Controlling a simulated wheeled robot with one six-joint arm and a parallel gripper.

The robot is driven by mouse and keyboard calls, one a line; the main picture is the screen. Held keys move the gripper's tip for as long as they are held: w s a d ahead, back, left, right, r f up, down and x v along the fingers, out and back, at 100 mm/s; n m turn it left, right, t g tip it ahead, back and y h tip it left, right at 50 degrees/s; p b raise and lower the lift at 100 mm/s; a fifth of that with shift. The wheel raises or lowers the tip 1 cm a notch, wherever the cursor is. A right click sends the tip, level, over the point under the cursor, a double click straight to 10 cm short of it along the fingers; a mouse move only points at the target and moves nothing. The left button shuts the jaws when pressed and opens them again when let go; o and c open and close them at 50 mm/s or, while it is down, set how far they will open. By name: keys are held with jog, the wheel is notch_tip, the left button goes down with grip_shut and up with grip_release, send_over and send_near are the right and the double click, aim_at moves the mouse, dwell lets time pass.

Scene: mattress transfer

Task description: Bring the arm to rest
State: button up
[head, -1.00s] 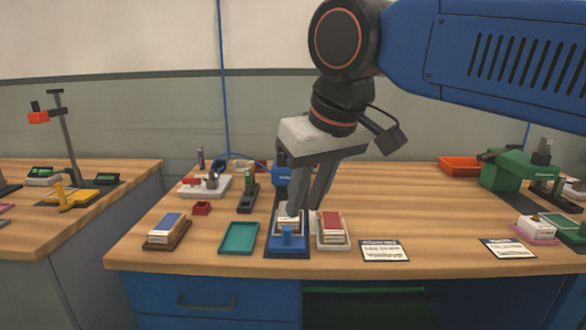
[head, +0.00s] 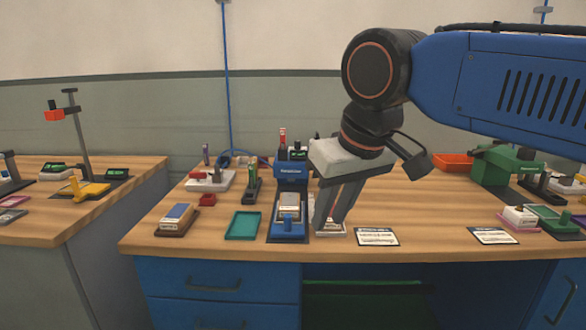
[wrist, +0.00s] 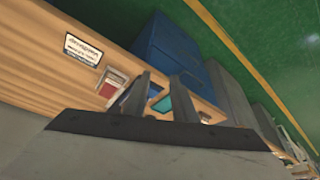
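My gripper (head: 333,228) hangs from the blue arm over the front middle of the wooden bench (head: 400,212), tilted, its two grey fingers pointing down. In the head view the fingers cover most of a white tray (head: 338,231). The wrist view shows the two fingers (wrist: 163,84) standing apart with nothing held between them. A red-topped block (wrist: 112,84) shows beside the fingers there. Just left of the gripper, a blue stand (head: 290,173) holds a white block (head: 289,203).
Flat cards (head: 377,237) lie to the right. A green device (head: 508,165) and an orange tray (head: 453,161) stand at the back right. The bench's right middle is fairly clear.

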jog(key=s+d+f+m+h, duration=0.1)
jog(key=s+d+f, duration=0.3)
jog(key=d+f, duration=0.7)
jog(key=s+d+f+m+h, duration=0.1)
jog(key=s+d+f+m, duration=0.3)
jog(key=d+f, duration=0.7)
jog(key=shift+d+f+m+t, duration=0.3)
jog(key=shift+f+t, duration=0.1)
jog(key=shift+f, duration=0.15)
jog(key=shift+s, duration=0.1)
dwell(0.4)
